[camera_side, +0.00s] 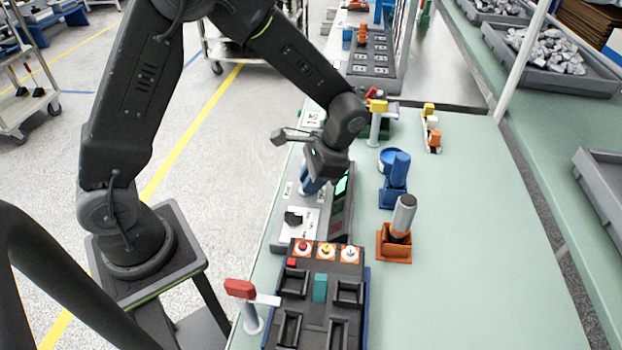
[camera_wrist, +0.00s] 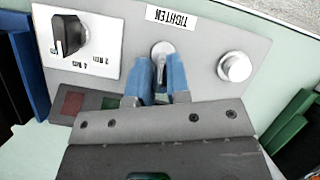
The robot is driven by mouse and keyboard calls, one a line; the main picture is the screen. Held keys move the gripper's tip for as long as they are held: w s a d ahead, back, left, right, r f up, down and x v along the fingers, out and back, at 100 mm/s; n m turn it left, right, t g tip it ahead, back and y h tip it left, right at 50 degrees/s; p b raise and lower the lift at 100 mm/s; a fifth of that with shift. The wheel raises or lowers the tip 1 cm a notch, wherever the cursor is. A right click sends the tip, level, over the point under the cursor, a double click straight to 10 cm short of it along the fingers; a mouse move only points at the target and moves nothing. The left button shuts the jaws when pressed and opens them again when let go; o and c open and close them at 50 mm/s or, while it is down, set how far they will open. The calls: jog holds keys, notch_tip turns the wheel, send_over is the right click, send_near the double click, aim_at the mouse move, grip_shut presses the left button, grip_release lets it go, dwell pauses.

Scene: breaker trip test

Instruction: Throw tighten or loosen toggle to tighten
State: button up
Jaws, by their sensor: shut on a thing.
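The toggle (camera_wrist: 162,50) is a metal lever on a grey panel (camera_wrist: 205,60) in the wrist view. A white label reading TIGHTEN (camera_wrist: 183,17) sits just above it, upside down in this view. My gripper (camera_wrist: 160,68) has blue fingers closed around the lever, which hide most of it. In the side view my gripper (camera_side: 309,187) reaches down onto the same panel box behind the black tray. The lever itself is hidden there, and I cannot tell its exact tilt.
A black rotary knob (camera_wrist: 68,36) and a round silver button (camera_wrist: 234,67) flank the toggle. A black fixture tray (camera_side: 320,283) and a red-topped post (camera_side: 243,290) stand in front. Blue (camera_side: 396,178) and orange (camera_side: 394,245) holders stand right. The bench further right is clear.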

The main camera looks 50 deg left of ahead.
grip_shut()
jog(key=shift+a, duration=0.1)
jog(key=shift+s+a+r+t+h, duration=0.1)
jog(key=shift+s+a+t+h, duration=0.1)
jog(key=shift+t+h, duration=0.35)
jog(key=shift+s+a+r+t+h, duration=0.1)
jog(key=shift+s+t+h, duration=0.05)
jog(key=shift+t+h, duration=0.4)
jog(key=shift+s+a+f+t+h, duration=0.1)
jog(key=shift+s+a+t+h, duration=0.1)
jog(key=shift+t+h, duration=0.4)
jog(key=shift+s+a+r+t+h, duration=0.1)
jog(key=shift+s+a+t+h, duration=0.1)
jog(key=shift+t+h, duration=0.4)
jog(key=shift+s+a+f+t+h, duration=0.1)
jog(key=shift+s+a+t+h, duration=0.1)
jog(key=shift+t+h, duration=0.4)
jog(key=o, duration=0.6)
grip_release()
